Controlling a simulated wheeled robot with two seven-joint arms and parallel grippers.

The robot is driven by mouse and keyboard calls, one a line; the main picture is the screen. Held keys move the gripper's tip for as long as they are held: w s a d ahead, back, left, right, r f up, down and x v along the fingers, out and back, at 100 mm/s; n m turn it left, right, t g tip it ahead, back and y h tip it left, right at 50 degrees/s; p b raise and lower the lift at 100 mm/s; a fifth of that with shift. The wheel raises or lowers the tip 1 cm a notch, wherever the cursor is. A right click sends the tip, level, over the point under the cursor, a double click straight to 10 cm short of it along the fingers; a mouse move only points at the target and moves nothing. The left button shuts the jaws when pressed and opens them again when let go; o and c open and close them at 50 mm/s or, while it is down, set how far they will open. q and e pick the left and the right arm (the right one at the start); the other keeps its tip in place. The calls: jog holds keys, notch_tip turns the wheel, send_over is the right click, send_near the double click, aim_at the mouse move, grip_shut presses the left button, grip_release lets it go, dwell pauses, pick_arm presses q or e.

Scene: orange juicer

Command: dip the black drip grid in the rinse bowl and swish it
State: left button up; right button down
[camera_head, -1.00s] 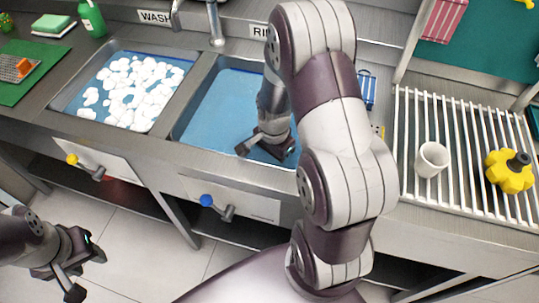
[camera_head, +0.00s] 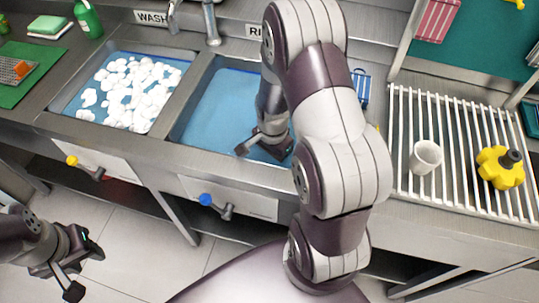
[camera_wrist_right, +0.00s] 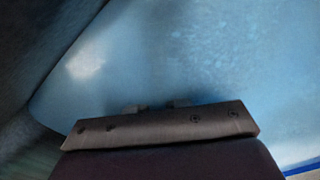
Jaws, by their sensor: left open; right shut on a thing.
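The rinse bowl (camera_head: 214,112) is the blue-bottomed sink in the middle of the counter in the head view; its blue interior fills the right wrist view (camera_wrist_right: 220,60). My right gripper (camera_head: 264,147) is low in this bowl, near its front edge, shut. The black drip grid cannot be made out in either view; what the right jaws hold is hidden beneath the hand. In the right wrist view the dark hand (camera_wrist_right: 165,127) hides most of the jaws. My left gripper (camera_head: 84,270) is open and empty at the lower left, over the floor in front of the counter.
The wash bowl (camera_head: 92,113) with white foam is left of the rinse bowl. Taps (camera_head: 210,24) stand behind. A white rack (camera_head: 460,190) at right holds a white cup (camera_head: 425,157) and a yellow knob-like part (camera_head: 500,168). Blue-knobbed valve (camera_head: 207,200) projects in front.

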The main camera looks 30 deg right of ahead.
notch_tip(320, 180, up, 16)
jog(key=p, duration=1.5)
jog(key=shift+r, duration=0.1)
